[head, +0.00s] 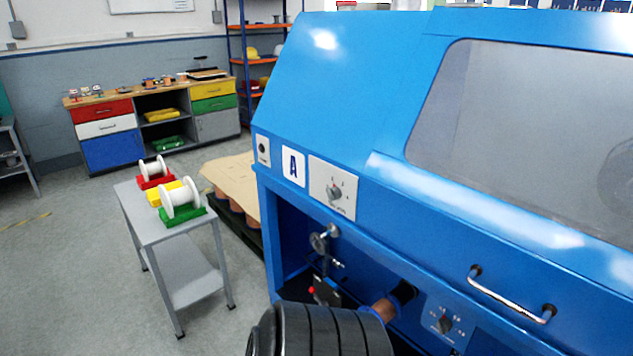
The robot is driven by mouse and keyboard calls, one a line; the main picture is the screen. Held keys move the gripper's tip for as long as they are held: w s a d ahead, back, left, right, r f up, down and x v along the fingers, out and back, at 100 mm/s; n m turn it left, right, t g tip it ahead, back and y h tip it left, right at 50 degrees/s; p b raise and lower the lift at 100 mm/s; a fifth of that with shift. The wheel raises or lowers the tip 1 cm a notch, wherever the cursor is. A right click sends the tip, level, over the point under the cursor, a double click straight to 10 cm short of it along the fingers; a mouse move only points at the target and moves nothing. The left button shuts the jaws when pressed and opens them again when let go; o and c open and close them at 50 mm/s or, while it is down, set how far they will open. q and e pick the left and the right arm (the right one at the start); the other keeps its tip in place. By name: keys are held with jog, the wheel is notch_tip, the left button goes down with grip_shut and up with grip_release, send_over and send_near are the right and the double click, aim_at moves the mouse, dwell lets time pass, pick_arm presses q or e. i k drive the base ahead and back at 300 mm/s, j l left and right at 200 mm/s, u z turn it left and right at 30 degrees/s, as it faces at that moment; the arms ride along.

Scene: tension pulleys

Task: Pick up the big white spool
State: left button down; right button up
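The big white spool (180,200) sits in a green holder (184,217) at the near end of a small grey table (156,232). It lies on its side with its round flanges upright. A smaller white spool (153,168) sits in a red holder (155,182) at the far end. A yellow holder (160,194) lies between them, partly hidden by the big spool; no spool shows in it. Neither of my grippers is in view, and nothing is touching the big spool.
A large blue machine (350,120) fills the right side. A dark ridged cylinder (325,330) fills the bottom middle; I cannot tell whether it is mine. A workbench (105,125) with coloured drawers stands at the back. The floor (75,270) left of the table is clear.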

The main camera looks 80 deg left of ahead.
aim_at(176, 198)
jog(key=u, duration=3.65)
jog(key=i+l, duration=0.1)
jog(key=i, duration=0.45)
jog(key=i+l, duration=0.15)
jog(key=i, duration=0.45)
